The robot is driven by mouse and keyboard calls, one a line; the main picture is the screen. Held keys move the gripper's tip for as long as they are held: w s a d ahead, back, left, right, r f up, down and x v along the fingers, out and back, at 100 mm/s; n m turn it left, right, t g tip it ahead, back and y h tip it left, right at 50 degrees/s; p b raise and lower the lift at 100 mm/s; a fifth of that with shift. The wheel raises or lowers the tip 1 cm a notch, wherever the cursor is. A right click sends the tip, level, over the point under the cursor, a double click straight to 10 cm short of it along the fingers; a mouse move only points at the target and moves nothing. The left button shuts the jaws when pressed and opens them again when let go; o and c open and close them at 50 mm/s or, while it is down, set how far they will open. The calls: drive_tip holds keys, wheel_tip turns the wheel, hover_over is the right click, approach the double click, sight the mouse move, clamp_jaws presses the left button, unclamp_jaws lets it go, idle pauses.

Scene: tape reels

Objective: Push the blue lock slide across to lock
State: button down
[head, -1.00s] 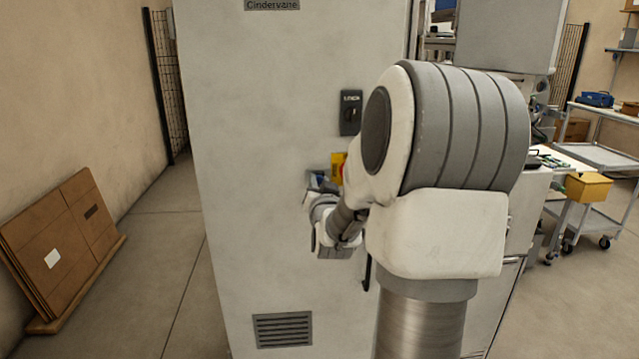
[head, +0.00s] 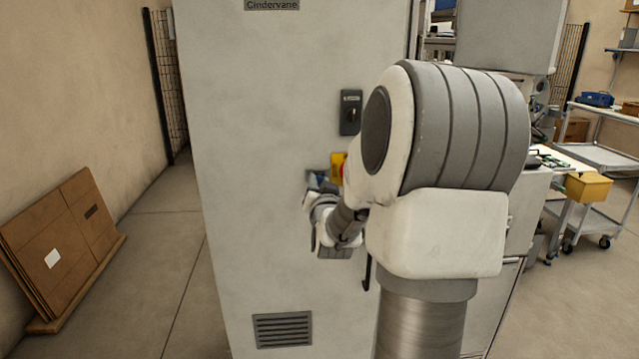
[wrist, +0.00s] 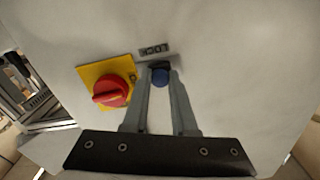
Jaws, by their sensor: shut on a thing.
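The blue lock slide (wrist: 160,77) is a small blue knob on the grey cabinet face, below a small dark label, in the wrist view. My gripper (wrist: 162,72) is shut on it, one finger on each side. In the head view my gripper (head: 318,186) is against the cabinet front, with a little blue showing there. My arm hides part of this area. The slide's track is hidden by the fingers, so I cannot tell how far across it is.
A red rotary switch (wrist: 111,92) on a yellow plate (wrist: 90,73) sits just left of the fingers in the wrist view. A vent (head: 283,330) is below. Flat cardboard (head: 65,245) leans at the left wall.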

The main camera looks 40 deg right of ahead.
idle(0.3)
drive_tip(key=shift+s+d+r+b, duration=0.1)
drive_tip(key=shift+s+d+b, duration=0.25)
drive_tip(key=shift+d, duration=0.25)
drive_tip(key=shift+s+d+b, duration=0.3)
drive_tip(key=shift+d, duration=0.25)
drive_tip(key=c, duration=0.7)
unclamp_jaws()
drive_tip(key=shift+d, duration=0.1)
